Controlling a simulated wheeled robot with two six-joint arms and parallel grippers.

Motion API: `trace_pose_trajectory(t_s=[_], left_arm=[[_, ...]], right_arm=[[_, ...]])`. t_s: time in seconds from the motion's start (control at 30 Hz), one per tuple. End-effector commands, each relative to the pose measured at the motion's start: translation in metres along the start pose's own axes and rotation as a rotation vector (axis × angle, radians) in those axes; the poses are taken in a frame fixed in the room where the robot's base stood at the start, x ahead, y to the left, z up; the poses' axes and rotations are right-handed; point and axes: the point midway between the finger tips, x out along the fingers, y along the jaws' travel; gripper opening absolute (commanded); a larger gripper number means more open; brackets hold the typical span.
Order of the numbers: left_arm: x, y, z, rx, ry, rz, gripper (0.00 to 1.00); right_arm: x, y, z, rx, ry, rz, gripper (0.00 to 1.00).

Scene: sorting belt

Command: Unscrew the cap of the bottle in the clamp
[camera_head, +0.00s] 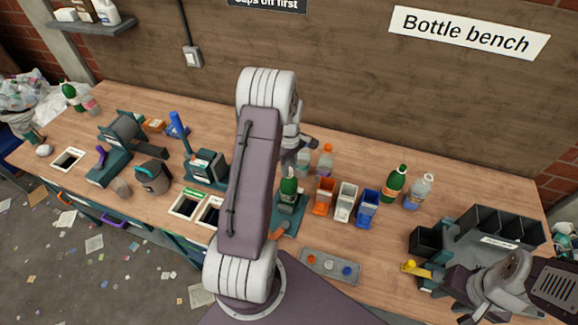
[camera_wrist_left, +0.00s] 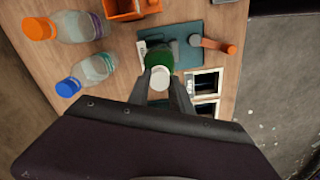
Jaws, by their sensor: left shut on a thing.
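A green bottle (camera_head: 288,187) stands in the teal clamp (camera_head: 290,222), partly behind my left arm in the head view. The left wrist view looks down on the bottle (camera_wrist_left: 158,60), its white cap (camera_wrist_left: 160,80) and the clamp's orange handle (camera_wrist_left: 212,44). My left gripper (camera_wrist_left: 161,76) is shut on the cap, one finger on each side. In the head view my left arm hides most of this gripper and the cap. My right gripper (camera_head: 445,282) is at the lower right, away from the bottle; its fingers are not clear.
Orange, white and blue bins (camera_head: 346,204) stand right of the clamp. Clear bottles (camera_head: 325,160) are behind. A tray with caps (camera_head: 330,265) lies in front. Another green bottle (camera_head: 394,185) stands further right.

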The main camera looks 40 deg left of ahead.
Motion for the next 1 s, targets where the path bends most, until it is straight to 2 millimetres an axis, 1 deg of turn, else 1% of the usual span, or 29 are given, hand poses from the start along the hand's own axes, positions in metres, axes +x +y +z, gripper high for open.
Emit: trace_pose_trajectory(t_s=[0.03, 0.1, 0.37, 0.4, 0.47, 0.5, 0.6, 0.67, 0.93, 1.0], left_arm=[[-0.0014, -0.0001, -0.0002, -0.062, 0.0, 0.0, 0.0], [-0.0007, -0.0001, -0.0002, -0.124, 0.0, 0.0, 0.0], [-0.0002, -0.0001, -0.0002, -0.143, 0.0, 0.0, 0.0], [-0.0007, -0.0001, -0.0001, -0.171, 0.0, 0.0, 0.0], [-0.0015, -0.0002, -0.0001, -0.266, -0.001, -0.001, 0.0], [-0.0018, -0.0003, -0.0001, -0.346, -0.001, -0.001, 0.0], [-0.0014, -0.0004, 0.0, -0.513, -0.001, -0.001, 0.0], [-0.001, -0.0004, 0.0, -0.569, -0.001, -0.001, 0.0], [-0.0004, -0.0004, 0.0, -0.594, -0.001, -0.001, 0.0], [-0.0013, -0.0005, 0.0001, -0.661, -0.002, -0.002, 0.0]], right_arm=[[-0.0026, 0.0, -0.0003, 0.0, 0.0, 0.0, 0.36], [-0.0028, -0.0001, -0.0003, 0.0, 0.0, 0.0, 0.36], [-0.0023, 0.0, -0.0002, 0.0, 0.0, 0.0, 0.36], [-0.0033, -0.0001, -0.0003, 0.0, 0.0, 0.0, 0.36], [-0.0058, -0.0001, -0.0006, 0.0, 0.0, 0.0, 0.36], [-0.0072, -0.0001, -0.0008, 0.0, 0.0, 0.0, 0.36], [-0.009, -0.0002, -0.0009, 0.0, 0.0, 0.0, 0.36], [-0.0092, -0.0002, -0.001, 0.0, 0.0, 0.0, 0.36], [-0.0088, -0.0002, -0.0009, 0.0, 0.0, 0.0, 0.36], [-0.0107, -0.0002, -0.0011, 0.0, 0.0, 0.0, 0.36]])
